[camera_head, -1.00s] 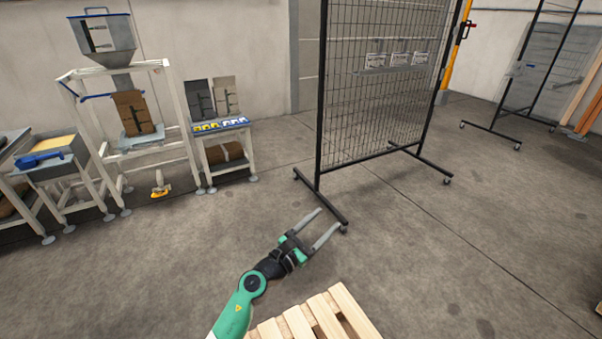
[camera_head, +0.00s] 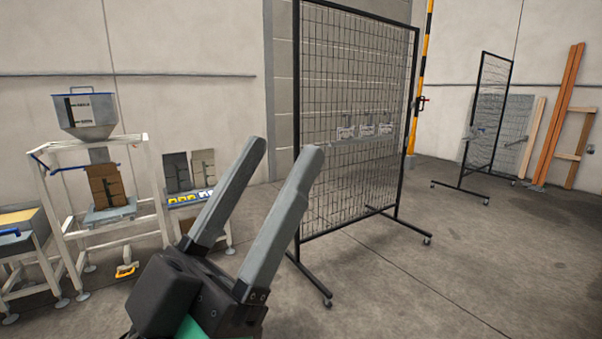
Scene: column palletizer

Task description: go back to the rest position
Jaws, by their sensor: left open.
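My left gripper (camera_head: 279,166) is large and close in the lower middle of the head view. Its two grey fingers point up and to the right, apart from each other, with nothing between them. Its black body and a bit of green arm show at the bottom edge. My right gripper is not in view.
A black wire-mesh panel on wheels (camera_head: 352,110) stands behind and right of the gripper. A hopper on a white frame (camera_head: 84,115) and small tables stand at the left. A second mesh panel (camera_head: 487,125) and leaning boards (camera_head: 560,110) are at the back right. The right floor is clear.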

